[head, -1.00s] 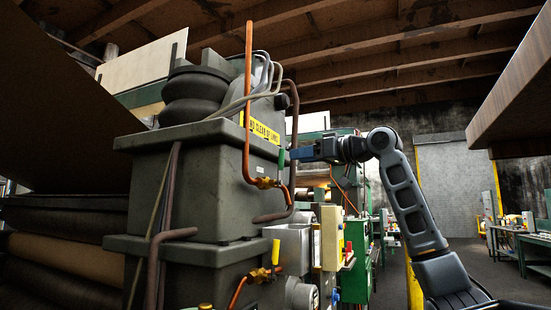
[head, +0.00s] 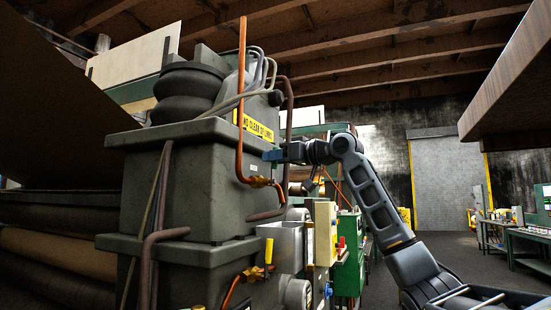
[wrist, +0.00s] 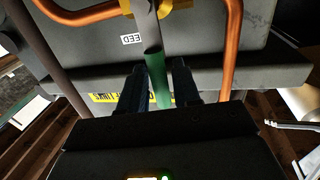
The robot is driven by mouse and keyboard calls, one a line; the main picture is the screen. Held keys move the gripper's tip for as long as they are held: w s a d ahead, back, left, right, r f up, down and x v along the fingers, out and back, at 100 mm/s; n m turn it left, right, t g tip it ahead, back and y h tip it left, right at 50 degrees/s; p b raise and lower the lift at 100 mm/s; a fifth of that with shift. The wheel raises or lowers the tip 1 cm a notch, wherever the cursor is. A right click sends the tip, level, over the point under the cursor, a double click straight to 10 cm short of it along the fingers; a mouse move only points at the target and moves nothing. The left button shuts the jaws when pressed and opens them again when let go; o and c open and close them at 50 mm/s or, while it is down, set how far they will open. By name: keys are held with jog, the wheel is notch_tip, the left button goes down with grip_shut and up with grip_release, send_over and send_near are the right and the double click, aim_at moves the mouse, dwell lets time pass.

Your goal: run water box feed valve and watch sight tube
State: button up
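The valve lever shows in the wrist view, grey above with a green grip (wrist: 156,78) at its lower end. It runs from a brass valve body (wrist: 177,4) at the top edge, near a white label (wrist: 132,39) reading partly "EED". My gripper (wrist: 158,68) has one dark finger on each side of the green grip. A narrow gap shows beside it, and I see no clear contact. In the head view my gripper (head: 274,155) is at the copper pipe side of the grey box (head: 190,190), and the grip is hidden there. No sight tube is clearly visible.
Copper pipes (head: 240,100) flank the lever. A brown slab (head: 510,95) overhangs at upper right.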

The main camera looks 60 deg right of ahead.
grip_shut()
jog(key=shift+a, duration=0.15)
dwell(0.4)
jog(key=shift+s+a+f+n+t+y+b, duration=0.1)
jog(key=shift+a+f+n+t+y+b, duration=0.2)
jog(key=shift+a+n+b, duration=1)
jog(key=shift+s+a+f+n+t+y+b, duration=0.1)
jog(key=shift+a+f+n+t+b, duration=0.55)
jog(key=shift+n, duration=1.3)
jog(key=shift+a+f+n+g+y+b, duration=0.1)
jog(key=shift+a+f+n+y+b, duration=0.2)
jog(key=shift+n+b, duration=1.2)
jog(key=shift+a+r+n, duration=0.1)
jog(key=shift+r+n, duration=0.05)
jog(key=shift+n, duration=0.1)
jog(key=shift+o, duration=1.1)
grip_release()
